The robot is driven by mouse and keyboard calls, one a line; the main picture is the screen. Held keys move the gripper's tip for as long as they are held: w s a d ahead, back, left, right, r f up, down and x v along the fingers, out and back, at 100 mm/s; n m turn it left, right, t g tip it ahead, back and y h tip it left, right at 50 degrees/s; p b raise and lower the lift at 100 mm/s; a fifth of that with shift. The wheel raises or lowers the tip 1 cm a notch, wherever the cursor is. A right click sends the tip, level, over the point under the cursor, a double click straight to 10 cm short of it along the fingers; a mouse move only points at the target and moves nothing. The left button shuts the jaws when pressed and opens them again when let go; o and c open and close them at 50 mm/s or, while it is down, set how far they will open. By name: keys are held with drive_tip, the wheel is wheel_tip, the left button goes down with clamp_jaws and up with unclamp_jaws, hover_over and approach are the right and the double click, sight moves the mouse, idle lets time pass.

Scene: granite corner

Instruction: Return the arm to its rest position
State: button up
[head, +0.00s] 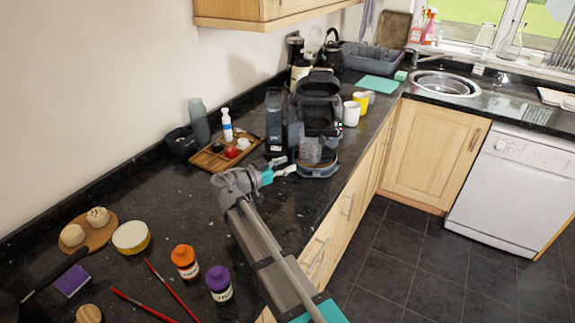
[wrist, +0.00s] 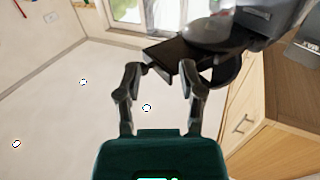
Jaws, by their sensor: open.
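My gripper (head: 284,168) is at the middle of the dark granite counter (head: 150,215) in the head view, with the arm reaching up from the bottom.
A wooden tray (head: 214,162) with small items lies left of my gripper; a black machine (head: 318,100) stands behind. Orange (head: 185,262) and purple (head: 219,284) bottles stand left of my arm.

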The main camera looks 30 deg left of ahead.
idle(0.4)
drive_tip(key=w+d+f+n+g+p, duration=0.1)
drive_tip(key=w+d+f+g, duration=0.15)
drive_tip(key=d, duration=0.75)
drive_tip(key=w+d+f+n+g+p, duration=0.1)
drive_tip(key=d+f+g, duration=0.3)
drive_tip(key=d, duration=0.5)
drive_tip(key=w+d+f+g, duration=0.2)
drive_tip(key=d+f+g, duration=0.1)
drive_tip(key=d, duration=0.7)
drive_tip(key=s+d+f+n+g+y+p, duration=0.1)
drive_tip(key=s+d+f+n+g+y, duration=0.1)
drive_tip(key=s+d, duration=0.4)
drive_tip(key=s+d+f+n+g+y+p, duration=0.2)
drive_tip(key=s+d+g+y, duration=0.2)
drive_tip(key=d, duration=1.1)
drive_tip(key=s+y, duration=0.2)
drive_tip(key=y, duration=0.1)
drive_tip(key=shift+c, duration=0.3)
